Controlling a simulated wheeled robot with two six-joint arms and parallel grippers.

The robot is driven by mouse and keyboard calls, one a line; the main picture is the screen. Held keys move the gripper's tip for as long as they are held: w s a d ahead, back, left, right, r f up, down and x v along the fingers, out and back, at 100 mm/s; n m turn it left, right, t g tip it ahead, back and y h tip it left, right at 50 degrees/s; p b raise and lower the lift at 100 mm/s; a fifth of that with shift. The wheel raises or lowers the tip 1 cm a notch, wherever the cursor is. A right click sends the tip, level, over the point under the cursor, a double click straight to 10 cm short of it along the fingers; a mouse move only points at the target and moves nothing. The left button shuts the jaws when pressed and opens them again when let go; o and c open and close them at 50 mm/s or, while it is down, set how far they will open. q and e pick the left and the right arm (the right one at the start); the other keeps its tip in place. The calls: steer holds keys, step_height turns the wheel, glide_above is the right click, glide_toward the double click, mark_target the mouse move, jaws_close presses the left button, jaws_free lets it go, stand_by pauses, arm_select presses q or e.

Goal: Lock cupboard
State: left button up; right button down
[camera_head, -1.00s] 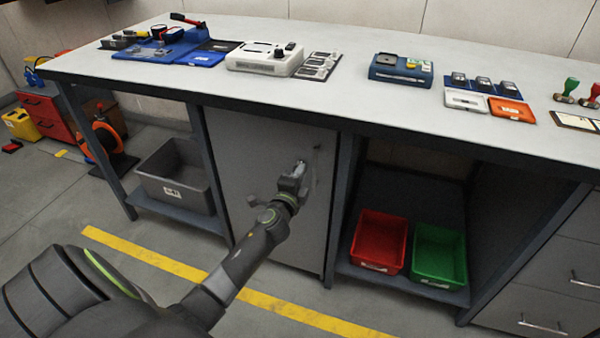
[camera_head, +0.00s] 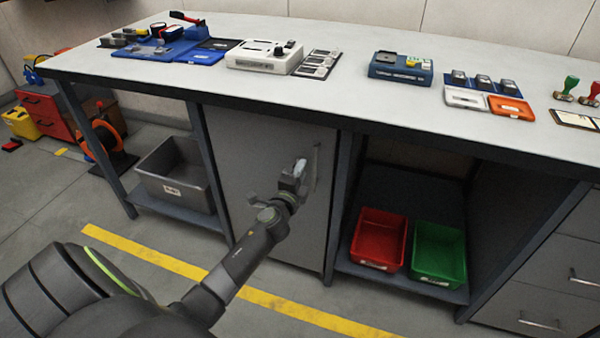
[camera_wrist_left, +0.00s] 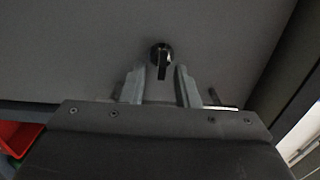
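The cupboard is a grey door (camera_head: 250,150) under the workbench, and it looks closed. A vertical bar handle (camera_head: 316,165) is on its right side. In the left wrist view a small dark lock knob (camera_wrist_left: 162,55) with a narrow tab sits on the grey door face (camera_wrist_left: 80,45). My left gripper (camera_head: 293,178) is in front of the door, left of the handle, and hides the lock in the head view. In the left wrist view its fingers (camera_wrist_left: 158,80) are apart, with the knob's tab in the gap between the tips; contact cannot be told. My right gripper is not in view.
The workbench top (camera_head: 340,100) overhangs the door. A grey bin (camera_head: 175,178) is on the shelf to the left; a red bin (camera_head: 378,240) and a green bin (camera_head: 438,254) are to the right. The floor in front has a yellow line (camera_head: 150,257) and looks clear.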

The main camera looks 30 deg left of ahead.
arm_select(q)
steer(key=v, duration=1.7)
steer(key=shift+s, duration=0.15)
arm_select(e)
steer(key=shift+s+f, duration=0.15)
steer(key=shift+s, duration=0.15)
arm_select(q)
steer(key=shift+d, duration=0.1)
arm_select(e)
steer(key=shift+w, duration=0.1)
